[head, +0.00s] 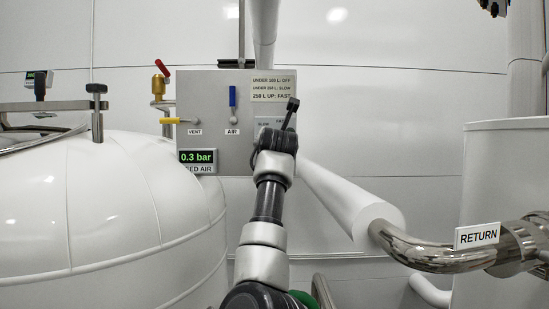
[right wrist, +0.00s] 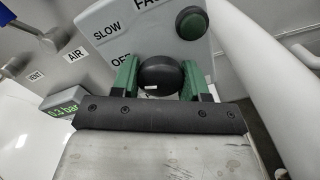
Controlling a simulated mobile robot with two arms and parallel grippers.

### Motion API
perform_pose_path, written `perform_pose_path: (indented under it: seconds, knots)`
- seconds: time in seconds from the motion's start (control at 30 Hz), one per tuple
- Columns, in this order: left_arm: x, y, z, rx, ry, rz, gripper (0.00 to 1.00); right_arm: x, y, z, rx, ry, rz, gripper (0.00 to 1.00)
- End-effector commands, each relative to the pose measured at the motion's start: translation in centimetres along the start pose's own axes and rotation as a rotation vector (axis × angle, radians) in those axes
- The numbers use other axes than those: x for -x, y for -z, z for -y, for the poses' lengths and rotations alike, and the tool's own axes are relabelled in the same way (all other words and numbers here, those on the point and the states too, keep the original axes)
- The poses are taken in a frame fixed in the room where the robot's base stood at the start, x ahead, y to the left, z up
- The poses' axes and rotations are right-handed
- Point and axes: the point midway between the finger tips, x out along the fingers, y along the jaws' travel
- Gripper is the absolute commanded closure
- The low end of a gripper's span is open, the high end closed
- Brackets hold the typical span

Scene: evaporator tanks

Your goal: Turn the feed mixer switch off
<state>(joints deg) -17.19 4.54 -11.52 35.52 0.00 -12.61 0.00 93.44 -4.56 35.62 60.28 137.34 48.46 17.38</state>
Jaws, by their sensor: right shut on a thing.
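The mixer switch box (right wrist: 140,32) is a grey plate marked SLOW, FAST and OFF, with a green round button (right wrist: 191,23) at its upper right. Its black round knob (right wrist: 160,72) sits between the green fingers of my right gripper (right wrist: 161,76), which is shut on it. A small pale mark shows on the knob's lower left, but I cannot tell which label it points to. In the head view the switch box (head: 263,124) is mostly behind my right wrist, and the knob is hidden. My left gripper is not in view.
The grey panel (head: 205,100) carries a blue AIR lever (head: 232,96), a yellow VENT lever (head: 182,121) and a 0.3 bar display (head: 197,157). A white tank (head: 110,215) stands left. A RETURN pipe (head: 430,258) and thick white pipe (head: 345,200) lie right.

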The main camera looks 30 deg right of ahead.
Motion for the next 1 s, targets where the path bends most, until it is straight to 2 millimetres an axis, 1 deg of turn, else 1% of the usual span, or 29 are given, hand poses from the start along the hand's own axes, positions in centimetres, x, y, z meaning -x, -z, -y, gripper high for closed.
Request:
perform_pose_path:
  seconds: [0.03,0.1,0.43,0.63,1.0]
  knots:
    - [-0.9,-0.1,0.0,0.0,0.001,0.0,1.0,-0.1,0.5,0.3,0.039,0.002,-0.004,0.79]
    - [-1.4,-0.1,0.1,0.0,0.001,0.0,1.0,-0.1,0.5,0.3,0.092,0.003,-0.004,0.79]
    - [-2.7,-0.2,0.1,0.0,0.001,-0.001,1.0,-0.1,0.4,0.2,0.262,0.001,-0.007,0.79]
    - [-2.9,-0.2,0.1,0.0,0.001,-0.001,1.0,-0.1,0.3,0.1,0.303,0.001,-0.008,0.79]
    - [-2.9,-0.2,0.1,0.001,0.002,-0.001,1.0,-0.1,0.3,0.1,0.313,0.002,-0.008,0.79]
